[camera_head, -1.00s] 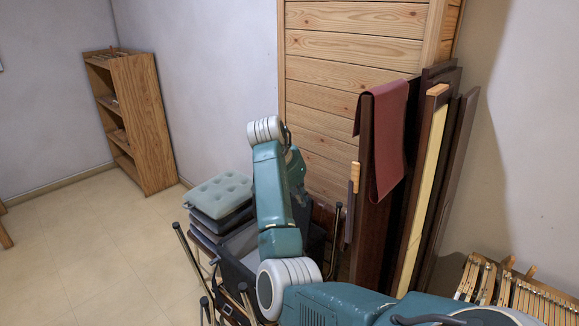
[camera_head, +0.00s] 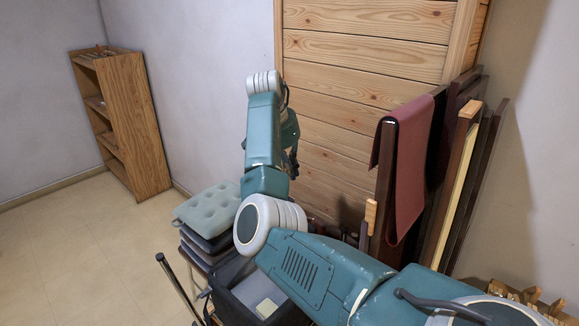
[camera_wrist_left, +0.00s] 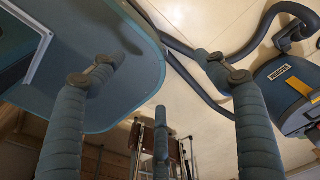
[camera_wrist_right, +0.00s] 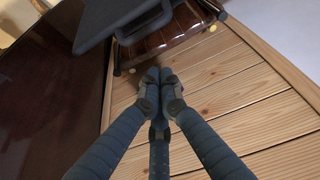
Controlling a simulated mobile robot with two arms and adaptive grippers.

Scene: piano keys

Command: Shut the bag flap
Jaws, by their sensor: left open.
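The black bag (camera_head: 228,277) stands open at the lower middle of the head view, partly hidden behind my right arm. A pale item (camera_head: 266,307) shows inside it. I cannot clearly make out its flap there. A dark grey panel with a handle-like bar (camera_wrist_right: 100,22) is at the top of the right wrist view; I cannot tell if it belongs to the bag. My right gripper (camera_head: 290,150) hangs behind its raised arm, above the bag's far side. In the right wrist view its fingertips (camera_wrist_right: 161,76) meet, with nothing visible between. My left gripper (camera_wrist_left: 160,73) is open and empty, out of the head view.
Stacked cushioned seats (camera_head: 207,207) stand left of the bag. Dark boards (camera_head: 455,125) with a red cloth (camera_head: 411,165) lean on the right, near a wooden panel (camera_head: 365,70). A bookshelf (camera_head: 128,130) stands far left. The floor (camera_head: 75,250) at left is clear.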

